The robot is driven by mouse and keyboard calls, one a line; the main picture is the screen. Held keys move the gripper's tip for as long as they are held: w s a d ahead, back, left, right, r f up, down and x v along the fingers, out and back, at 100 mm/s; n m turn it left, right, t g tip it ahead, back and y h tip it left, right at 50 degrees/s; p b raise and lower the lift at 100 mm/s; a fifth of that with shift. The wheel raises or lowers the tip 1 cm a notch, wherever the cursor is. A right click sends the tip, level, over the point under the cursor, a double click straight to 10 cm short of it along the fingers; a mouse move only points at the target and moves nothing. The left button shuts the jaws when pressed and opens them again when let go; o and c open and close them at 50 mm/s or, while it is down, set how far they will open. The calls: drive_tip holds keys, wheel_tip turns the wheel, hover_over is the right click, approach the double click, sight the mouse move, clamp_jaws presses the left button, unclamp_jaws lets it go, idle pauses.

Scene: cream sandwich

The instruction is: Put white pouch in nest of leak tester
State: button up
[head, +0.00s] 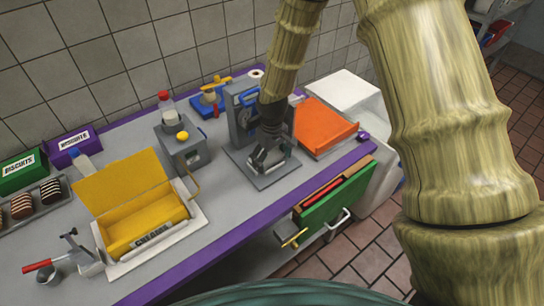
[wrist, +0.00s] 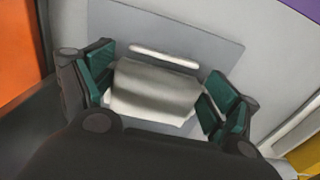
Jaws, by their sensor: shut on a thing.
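The white pouch (wrist: 155,88) lies between the teal-padded fingers of my gripper (wrist: 160,90) in the wrist view. The fingers are shut on it at its two ends. In the head view my gripper (head: 268,158) is low over the grey base plate (head: 262,181) of the upright grey machine, which looks like the leak tester (head: 238,108). The plate (wrist: 215,47) fills the background of the wrist view, with a pale raised strip (wrist: 165,57) beside the pouch. The nest is mostly hidden under pouch and gripper. I cannot tell whether the pouch touches it.
An orange tray (head: 322,125) stands close on the right of the machine. A grey box with a yellow knob (head: 182,144) stands left. An open yellow box (head: 143,217) is farther left. A green drawer front (head: 345,205) sticks out below the purple counter edge.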

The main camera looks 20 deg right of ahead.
sight(272, 159)
drive_tip(key=shift+f, duration=0.25)
drive_tip(key=shift+f, duration=0.1)
drive_tip(key=o, duration=0.9)
drive_tip(key=shift+r+b, duration=1.85)
drive_tip(key=shift+r, duration=4.3)
